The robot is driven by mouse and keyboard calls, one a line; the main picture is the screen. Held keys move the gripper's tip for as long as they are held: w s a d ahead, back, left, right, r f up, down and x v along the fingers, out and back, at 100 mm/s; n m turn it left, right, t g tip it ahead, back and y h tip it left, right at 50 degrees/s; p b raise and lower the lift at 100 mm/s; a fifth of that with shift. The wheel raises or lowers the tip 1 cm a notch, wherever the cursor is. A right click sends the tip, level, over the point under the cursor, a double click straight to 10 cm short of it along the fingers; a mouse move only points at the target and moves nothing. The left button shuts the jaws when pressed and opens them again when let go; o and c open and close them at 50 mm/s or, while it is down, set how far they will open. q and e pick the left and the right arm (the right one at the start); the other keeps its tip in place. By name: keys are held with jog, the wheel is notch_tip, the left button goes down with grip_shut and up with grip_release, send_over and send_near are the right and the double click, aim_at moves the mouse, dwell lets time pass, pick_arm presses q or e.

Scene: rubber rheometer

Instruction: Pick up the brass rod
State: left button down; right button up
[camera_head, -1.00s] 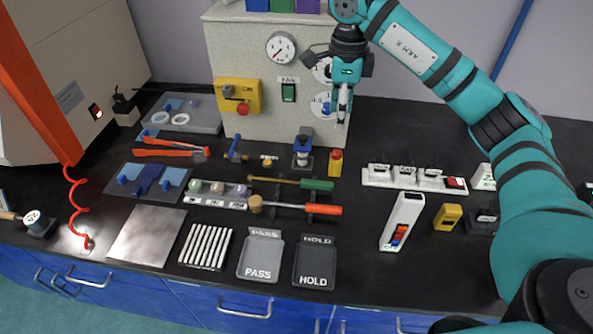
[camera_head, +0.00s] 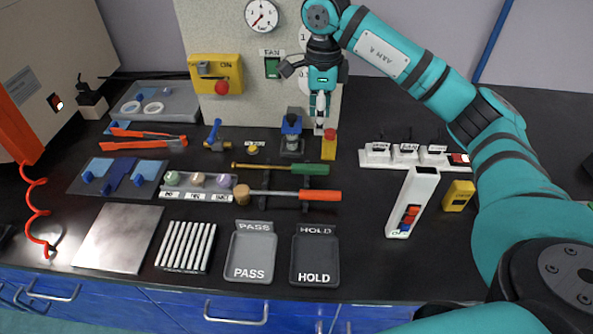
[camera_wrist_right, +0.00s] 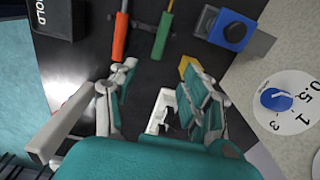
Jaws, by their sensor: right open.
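The brass rod (camera_head: 255,167) has a thin yellow shaft and a green handle (camera_head: 303,169). It lies crosswise on the black bench, shaft end to the left, behind an orange-handled tool (camera_head: 305,195). In the right wrist view the green handle (camera_wrist_right: 163,36) shows beyond the fingertips, next to the orange handle (camera_wrist_right: 120,36). My right gripper (camera_head: 320,120) hangs pointing down in front of the cabinet, above and behind the rod. Its fingers (camera_wrist_right: 158,76) are apart with nothing held. My left gripper is not in view.
A small red-topped yellow bottle (camera_head: 329,147) and a blue-topped device (camera_head: 291,136) stand near my right gripper. The cabinet (camera_head: 255,110) rises behind. PASS (camera_head: 251,268) and HOLD (camera_head: 314,278) trays lie in front. A white power strip (camera_head: 402,162) is to the right.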

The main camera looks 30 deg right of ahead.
send_over(321, 166)
jog(key=f, duration=0.5)
jog(key=a+f, duration=0.1)
jog(key=f, duration=0.2)
jog(key=shift+w+f+p, duration=0.25)
jog(key=shift+f+p, duration=0.05)
jog(key=shift+p, duration=0.1)
jog(key=shift+f, duration=0.4)
jog(key=shift+s+d+f, duration=0.1)
jog(key=shift+d+f, duration=0.05)
jog(key=shift+f, duration=0.3)
jog(key=f, duration=0.2)
jog(key=f+p, duration=0.1)
jog(key=shift+s+d+f, duration=0.25)
jog(key=shift+d+f, duration=0.05)
jog(key=shift+w+f, duration=0.1)
jog(key=shift+f, duration=0.45)
grip_shut()
